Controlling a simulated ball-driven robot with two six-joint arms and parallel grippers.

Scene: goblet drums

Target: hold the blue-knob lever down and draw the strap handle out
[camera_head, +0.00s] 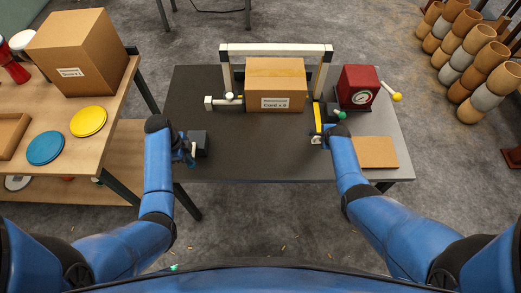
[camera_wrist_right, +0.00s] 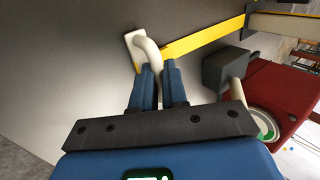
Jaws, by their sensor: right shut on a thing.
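My right gripper (camera_wrist_right: 158,80) is shut on the pale strap handle (camera_wrist_right: 149,50), a curved bar on a plate at the end of the yellow strap (camera_wrist_right: 195,41). In the head view the strap (camera_head: 317,118) runs down from the white frame (camera_head: 276,48) to my right gripper (camera_head: 317,141). My left gripper (camera_head: 187,157) is beside a small dark block (camera_head: 199,141) at the table's left front. A small pale part and a blue part show there. I cannot tell the blue knob from my blue fingers, nor whether they touch the lever.
A cardboard box (camera_head: 276,84) stands under the frame. A red gauge box (camera_head: 357,87) with a yellow-knob lever (camera_head: 396,97) stands at right, near a green knob (camera_head: 341,115). A flat tan panel (camera_head: 376,152) lies at front right. The dark table's (camera_head: 260,150) front middle is clear.

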